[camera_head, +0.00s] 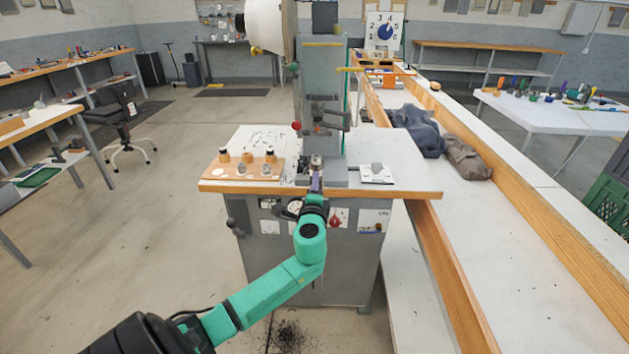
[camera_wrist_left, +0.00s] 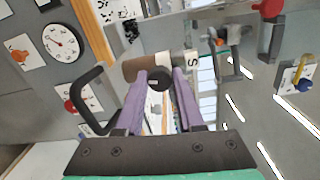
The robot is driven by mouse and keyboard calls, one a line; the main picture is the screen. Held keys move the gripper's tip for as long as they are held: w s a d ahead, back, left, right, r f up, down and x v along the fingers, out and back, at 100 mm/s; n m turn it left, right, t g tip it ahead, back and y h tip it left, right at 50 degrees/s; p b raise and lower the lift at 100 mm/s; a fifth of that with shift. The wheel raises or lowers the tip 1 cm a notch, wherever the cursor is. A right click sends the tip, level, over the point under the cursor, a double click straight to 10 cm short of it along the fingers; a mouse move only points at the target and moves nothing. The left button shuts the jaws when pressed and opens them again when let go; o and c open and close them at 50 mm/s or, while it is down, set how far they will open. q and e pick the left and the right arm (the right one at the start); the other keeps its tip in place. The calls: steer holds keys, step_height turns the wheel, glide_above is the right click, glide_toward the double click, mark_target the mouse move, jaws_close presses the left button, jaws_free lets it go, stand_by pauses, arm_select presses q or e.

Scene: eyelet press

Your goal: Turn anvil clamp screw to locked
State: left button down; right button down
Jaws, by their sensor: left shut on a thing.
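The grey eyelet press (camera_head: 321,90) stands at the back of a white-topped bench, its anvil area low at the front of the column. My left gripper (camera_head: 316,182) reaches up to this area from below. In the left wrist view, the purple fingers of my left gripper (camera_wrist_left: 159,78) are shut on the small dark round head of the clamp screw (camera_wrist_left: 158,83). A brownish-grey cylinder (camera_wrist_left: 138,67) lies just behind it. A white tag with a letter S (camera_wrist_left: 192,58) is beside the right fingertip. The screw's lock marking cannot be read. My right gripper is not in view.
A wooden board with several small dies (camera_head: 244,166) lies left of the press. A white plate with a grey piece (camera_head: 377,173) lies to its right. In the wrist view, a black handle (camera_wrist_left: 88,92) stands close left of my fingers. Grey cloths (camera_head: 417,131) lie farther right.

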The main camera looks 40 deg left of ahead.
arm_select(q)
steer(key=shift+w+r+m+y+p, duration=0.1)
steer(key=shift+m+y+p, duration=0.2)
steer(key=shift+m+p, duration=5.25)
steer(key=m+b, duration=0.3)
steer(key=shift+m, duration=0.25)
steer(key=c, duration=0.5)
jaws_free()
steer(key=shift+d, duration=0.1)
